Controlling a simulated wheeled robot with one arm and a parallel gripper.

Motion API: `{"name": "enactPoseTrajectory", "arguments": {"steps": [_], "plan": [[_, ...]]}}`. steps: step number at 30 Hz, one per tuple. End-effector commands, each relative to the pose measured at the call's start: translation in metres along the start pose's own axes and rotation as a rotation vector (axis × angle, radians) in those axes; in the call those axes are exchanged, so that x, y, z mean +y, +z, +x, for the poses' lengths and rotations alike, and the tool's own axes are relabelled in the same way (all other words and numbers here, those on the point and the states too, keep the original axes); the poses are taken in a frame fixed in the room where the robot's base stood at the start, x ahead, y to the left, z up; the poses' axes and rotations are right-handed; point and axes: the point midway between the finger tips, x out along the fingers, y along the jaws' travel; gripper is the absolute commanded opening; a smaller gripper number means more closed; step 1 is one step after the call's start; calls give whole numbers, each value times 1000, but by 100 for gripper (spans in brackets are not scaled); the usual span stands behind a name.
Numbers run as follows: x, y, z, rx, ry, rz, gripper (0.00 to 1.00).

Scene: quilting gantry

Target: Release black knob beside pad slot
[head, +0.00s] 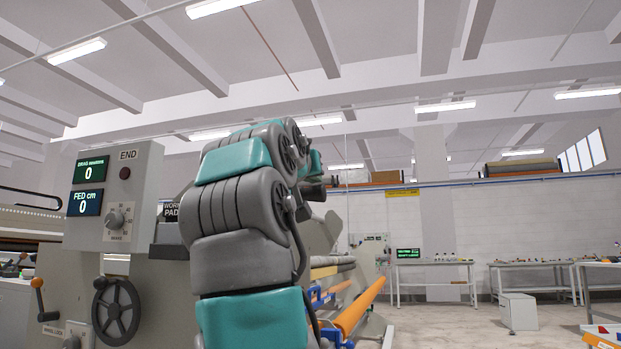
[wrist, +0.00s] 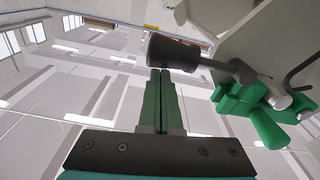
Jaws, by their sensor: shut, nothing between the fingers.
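In the wrist view, the black knob (wrist: 174,51) is a dark cylinder on a short rod that runs right towards a pale grey plate. My gripper (wrist: 161,73) shows there with its two green fingers together and nothing between them. The fingertips appear close to the knob, overlapping its lower edge in the picture; I cannot tell whether they touch it. A partly covered label reading "WORK PAD" (head: 171,212) sits above a dark ledge (head: 170,241) left of my arm. The pad slot cannot be made out clearly.
A green clamp with a handle (wrist: 268,130) is right of my fingers in the wrist view. In the head view, a grey control panel (head: 137,190) and a black handwheel (head: 116,311) stand left. Orange rollers (head: 360,306) lie right of my arm. Workbenches (head: 434,264) stand behind.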

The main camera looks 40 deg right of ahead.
Motion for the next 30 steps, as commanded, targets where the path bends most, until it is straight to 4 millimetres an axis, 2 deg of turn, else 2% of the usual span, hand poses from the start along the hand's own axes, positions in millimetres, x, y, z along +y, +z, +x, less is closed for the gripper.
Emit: {"name": "enactPoseTrajectory", "arguments": {"steps": [6,22,30], "plan": [[1,6,0,0,0,-1,0],[1,7,0,-2,0,-2,0],[6,-5,2,-1,0,-2,0]]}}
